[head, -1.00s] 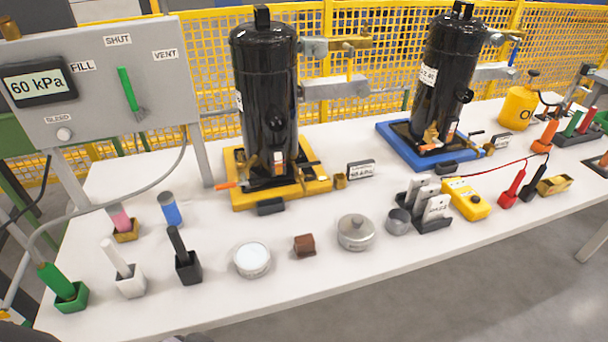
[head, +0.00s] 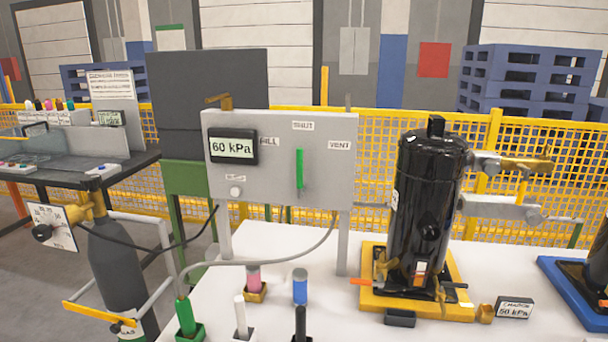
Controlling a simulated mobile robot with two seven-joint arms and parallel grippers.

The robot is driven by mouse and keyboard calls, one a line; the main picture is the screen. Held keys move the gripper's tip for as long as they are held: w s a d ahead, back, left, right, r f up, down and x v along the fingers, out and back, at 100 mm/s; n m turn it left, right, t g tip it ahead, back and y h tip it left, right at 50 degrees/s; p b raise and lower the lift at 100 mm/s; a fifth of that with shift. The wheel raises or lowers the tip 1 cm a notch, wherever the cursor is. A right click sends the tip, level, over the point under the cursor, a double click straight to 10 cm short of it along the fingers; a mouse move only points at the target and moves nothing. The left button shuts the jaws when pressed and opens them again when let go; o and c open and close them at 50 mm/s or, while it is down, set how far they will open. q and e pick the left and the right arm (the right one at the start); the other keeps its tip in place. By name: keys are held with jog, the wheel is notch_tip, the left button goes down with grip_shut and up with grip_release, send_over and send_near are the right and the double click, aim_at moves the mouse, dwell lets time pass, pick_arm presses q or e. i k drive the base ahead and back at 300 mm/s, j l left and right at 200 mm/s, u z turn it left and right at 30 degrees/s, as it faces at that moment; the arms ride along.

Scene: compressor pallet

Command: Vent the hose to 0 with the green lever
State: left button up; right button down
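The green lever (head: 299,168) stands upright on the grey control panel (head: 322,192), under the SHUT label (head: 303,126). The VENT label (head: 340,145) is to its right. The display (head: 232,147) reads 60 kPa. A grey hose (head: 262,262) comes from the panel's lower right and bends down to a green-handled fitting (head: 186,316) in a green holder. Neither gripper shows in the head view.
A black compressor (head: 425,215) stands in a yellow tray (head: 455,307) right of the panel. Coloured holders line the front of the white table (head: 345,322). A yellow fence (head: 540,170) is behind.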

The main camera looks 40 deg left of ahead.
aim_at(299, 151)
jog(key=u, duration=1.15)
